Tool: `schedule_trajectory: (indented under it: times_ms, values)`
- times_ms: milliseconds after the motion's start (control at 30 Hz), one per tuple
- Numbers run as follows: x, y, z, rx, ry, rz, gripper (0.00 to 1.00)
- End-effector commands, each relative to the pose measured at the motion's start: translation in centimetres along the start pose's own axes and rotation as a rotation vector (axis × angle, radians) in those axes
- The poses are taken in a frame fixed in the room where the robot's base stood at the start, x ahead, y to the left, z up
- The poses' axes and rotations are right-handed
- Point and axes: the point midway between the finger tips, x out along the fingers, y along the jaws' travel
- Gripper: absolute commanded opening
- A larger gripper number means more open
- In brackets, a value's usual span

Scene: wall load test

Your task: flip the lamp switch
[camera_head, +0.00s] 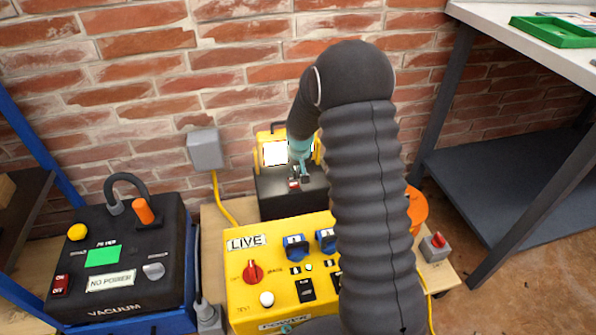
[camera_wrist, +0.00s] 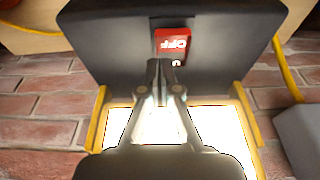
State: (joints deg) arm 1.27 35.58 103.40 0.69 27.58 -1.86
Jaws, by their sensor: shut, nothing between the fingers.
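The lamp (camera_head: 274,153) has a yellow frame and a bright white, lit panel, and it stands against the brick wall on a black base (camera_head: 270,208). Its glowing panel (camera_wrist: 212,125) also shows in the wrist view. A red rocker switch (camera_wrist: 172,41) with white "OFF" lettering, upside down in that view, sits on the base. The fingers hide part of the switch. My gripper (camera_wrist: 160,78) is shut and empty, its fingertips at or just short of the switch's near end; contact cannot be told. In the head view my gripper (camera_head: 299,181) is over the base's front.
A yellow "LIVE" panel (camera_head: 243,288) with knobs stands in front of the lamp. A black vacuum unit (camera_head: 125,255) is at left. A grey wall box (camera_head: 205,149) with a yellow cable is left of the lamp. A grey-legged bench (camera_head: 520,190) is at right.

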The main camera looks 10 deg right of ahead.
Motion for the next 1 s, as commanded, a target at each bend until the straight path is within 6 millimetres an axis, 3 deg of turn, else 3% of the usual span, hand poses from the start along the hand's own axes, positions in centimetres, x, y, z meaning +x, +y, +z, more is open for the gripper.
schedule_trajectory:
  times_ms: [367, 1000]
  values:
    - [-0.6, 0.0, -0.2, 0.000, 0.001, 0.000, 0.00]
    - [-11.6, 0.0, -2.6, 0.000, 0.004, 0.000, 0.00]
